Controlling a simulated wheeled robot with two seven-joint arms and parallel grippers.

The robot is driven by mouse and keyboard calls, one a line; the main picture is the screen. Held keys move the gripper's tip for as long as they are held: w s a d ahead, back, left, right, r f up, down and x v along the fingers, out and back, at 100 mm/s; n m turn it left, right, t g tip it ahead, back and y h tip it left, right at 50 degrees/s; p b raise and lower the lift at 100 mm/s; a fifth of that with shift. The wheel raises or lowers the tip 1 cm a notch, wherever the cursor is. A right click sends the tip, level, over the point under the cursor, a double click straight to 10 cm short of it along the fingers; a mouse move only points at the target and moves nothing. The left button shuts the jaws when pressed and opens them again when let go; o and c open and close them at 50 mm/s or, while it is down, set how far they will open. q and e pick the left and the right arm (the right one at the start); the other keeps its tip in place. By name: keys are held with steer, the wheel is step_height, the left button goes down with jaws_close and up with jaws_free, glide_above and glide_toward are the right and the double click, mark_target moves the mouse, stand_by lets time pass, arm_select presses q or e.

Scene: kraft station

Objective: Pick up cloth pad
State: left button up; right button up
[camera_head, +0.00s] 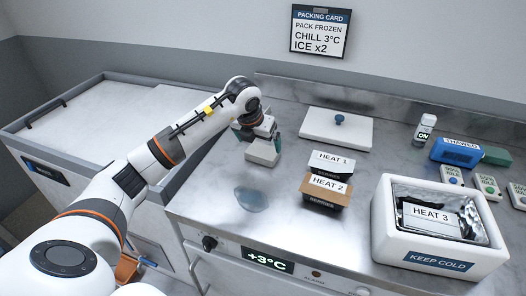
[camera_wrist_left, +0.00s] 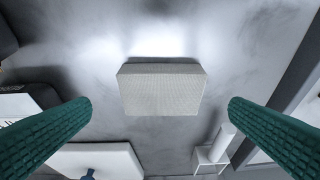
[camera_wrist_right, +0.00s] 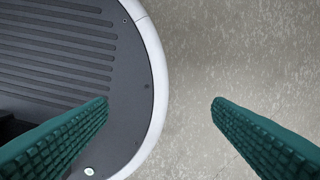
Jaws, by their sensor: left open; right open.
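The cloth pad looks like a pale grey, block-shaped pad (camera_head: 262,153) lying on the steel counter, left of the boxes. In the left wrist view the pad (camera_wrist_left: 162,90) lies between the two green fingers, with clear gaps on both sides. My left gripper (camera_head: 259,135) is open just above and behind the pad in the head view, and it holds nothing. My right gripper (camera_wrist_right: 160,102) is open and empty over the floor beside my base; it is not in the head view.
Boxes marked HEAT 1 (camera_head: 331,161) and HEAT 2 (camera_head: 327,187) stand right of the pad. A white lid (camera_head: 312,128) lies behind them. A bluish translucent patch (camera_head: 251,199) is in front of the pad. A white KEEP COLD cooler (camera_head: 386,241) holds the HEAT 3 box (camera_head: 430,216).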

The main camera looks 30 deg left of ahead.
mark_target(262, 151)
arm_select(q)
steer(key=p+x, duration=0.1)
steer(key=x, duration=0.2)
steer(key=shift+w+a+f, duration=0.1)
steer(key=shift+w+f, duration=0.05)
steer(key=shift+f, duration=0.05)
steer(key=shift+p+x, duration=0.3)
steer(key=shift+x, duration=0.85)
steer(key=shift+w+f, duration=0.1)
steer(key=shift+f, duration=0.1)
steer(key=c, duration=0.7)
arm_select(e)
steer(key=shift+w+r, duration=0.95)
steer(key=shift+w, duration=0.1)
